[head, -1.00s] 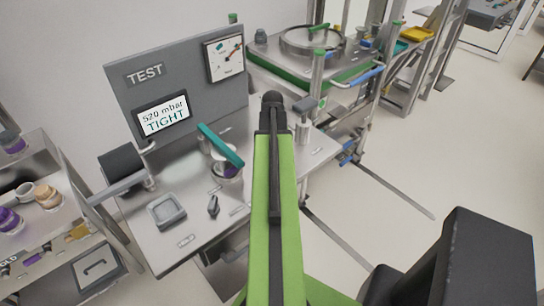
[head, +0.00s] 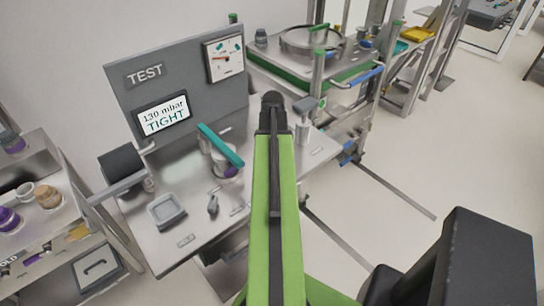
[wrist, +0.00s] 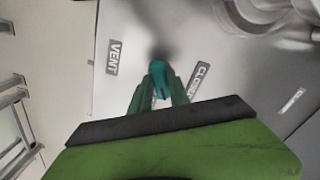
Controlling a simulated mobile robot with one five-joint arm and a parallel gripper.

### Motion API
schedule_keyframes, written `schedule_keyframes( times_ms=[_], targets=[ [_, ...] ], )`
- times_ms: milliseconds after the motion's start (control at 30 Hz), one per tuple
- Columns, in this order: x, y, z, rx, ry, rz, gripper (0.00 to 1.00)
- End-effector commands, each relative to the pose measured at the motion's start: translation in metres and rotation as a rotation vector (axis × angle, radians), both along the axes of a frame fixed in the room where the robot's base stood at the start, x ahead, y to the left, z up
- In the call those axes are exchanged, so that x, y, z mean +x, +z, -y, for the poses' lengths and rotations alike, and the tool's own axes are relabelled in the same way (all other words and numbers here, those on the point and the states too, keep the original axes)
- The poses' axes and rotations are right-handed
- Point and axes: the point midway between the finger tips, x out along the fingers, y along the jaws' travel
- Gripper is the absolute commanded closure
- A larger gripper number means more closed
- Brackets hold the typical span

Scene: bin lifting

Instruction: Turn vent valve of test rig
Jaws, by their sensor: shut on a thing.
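The vent valve's teal handle (wrist: 157,70) shows in the wrist view, between the labels VENT (wrist: 113,57) and CLOSED (wrist: 196,83). My gripper (wrist: 160,92) is shut on the handle, with a green finger on each side of it. In the head view my own arm hides the valve and the fingers. The test rig's panel (head: 129,99) stands at the back of the bench. Its display (head: 164,114) reads 130 mbar and TIGHT.
A teal lever (head: 220,145) stands over a clamped cup with a purple band (head: 229,171), left of my arm. A square grey dish (head: 166,210) and a small dark knob (head: 212,204) are nearer on the bench. A round metal vessel (wrist: 255,12) is close to my gripper.

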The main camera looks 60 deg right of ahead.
Motion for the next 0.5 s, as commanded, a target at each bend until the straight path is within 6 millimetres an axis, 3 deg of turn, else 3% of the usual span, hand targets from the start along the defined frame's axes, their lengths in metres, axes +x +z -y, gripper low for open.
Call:
schedule_keyframes(
  times_ms=[500],
  targets=[
    [0.0033,0.0005,-0.0002,0.001,-0.41,0.007,1.0]
  ],
)
